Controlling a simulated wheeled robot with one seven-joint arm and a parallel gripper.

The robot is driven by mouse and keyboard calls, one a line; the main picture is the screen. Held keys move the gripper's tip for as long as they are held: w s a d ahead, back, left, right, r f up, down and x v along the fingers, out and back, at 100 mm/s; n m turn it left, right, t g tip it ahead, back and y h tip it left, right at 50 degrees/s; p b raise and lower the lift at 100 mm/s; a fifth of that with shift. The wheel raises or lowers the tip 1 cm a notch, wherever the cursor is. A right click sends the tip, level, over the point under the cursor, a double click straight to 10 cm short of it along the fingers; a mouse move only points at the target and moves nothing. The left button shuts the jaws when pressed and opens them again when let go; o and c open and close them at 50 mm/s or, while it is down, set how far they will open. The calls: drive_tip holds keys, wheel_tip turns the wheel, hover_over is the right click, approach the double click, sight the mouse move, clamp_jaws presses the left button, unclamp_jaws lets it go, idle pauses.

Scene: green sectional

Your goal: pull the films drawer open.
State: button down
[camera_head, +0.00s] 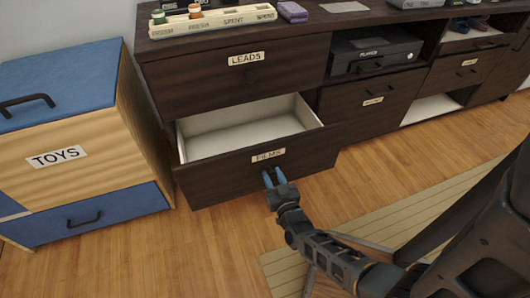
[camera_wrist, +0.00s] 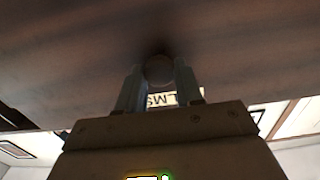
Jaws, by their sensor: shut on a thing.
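The films drawer (camera_head: 210,180) is a dark wood drawer with a pale interior, low in the left part of the cabinet. It stands pulled well out and its inside looks empty. Its front bears a label reading FILMS (camera_head: 268,155); part of the label also shows in the wrist view (camera_wrist: 160,99). My gripper (camera_head: 273,178) is at the drawer front just below the label. In the wrist view its two fingers are shut on a round knob (camera_wrist: 159,69) on the drawer front. The knob is hidden behind the fingers in the head view.
Above is the shut leads drawer (camera_head: 200,80). A blue and wood toys chest (camera_head: 70,150) stands close at the left. A black box (camera_head: 375,52) sits in an open shelf to the right. A striped mat (camera_head: 390,215) lies on the wood floor in front.

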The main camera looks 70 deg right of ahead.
drive_tip(key=p+v, duration=0.1)
drive_tip(key=v, duration=0.5)
drive_tip(key=shift+d, duration=0.1)
drive_tip(key=c, duration=0.8)
unclamp_jaws()
drive_tip(key=shift+o, duration=0.2)
drive_tip(key=v, duration=0.7)
drive_tip(key=shift+s+a+p, duration=0.25)
drive_tip(key=shift+p, duration=0.15)
